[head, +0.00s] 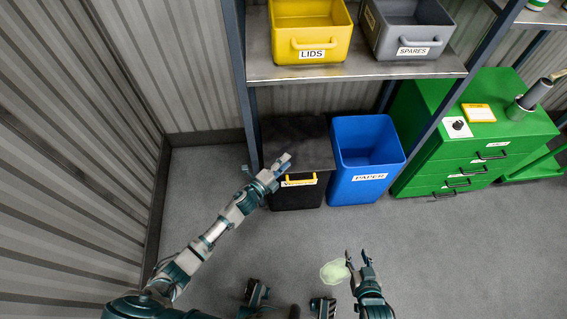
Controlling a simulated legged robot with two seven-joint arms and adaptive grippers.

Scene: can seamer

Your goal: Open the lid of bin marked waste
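A black bin (297,197) stands on the floor under the shelf, with its dark lid (302,139) lying shut on top. A yellow handle (301,180) is at the front edge of the lid, over a pale label whose text I cannot read. My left gripper (284,160) is over the front left part of the lid, left of and a little behind the handle. Its fingers are small in view, and I cannot tell if they are apart or touch the lid. My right gripper (358,256) is open and empty, low over the floor.
An open blue bin marked PAPER (367,160) stands right beside the black bin. The shelf (357,70) above holds a yellow LIDS bin (310,44) and a grey SPARES bin (413,50). Green drawers (470,155) are at right.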

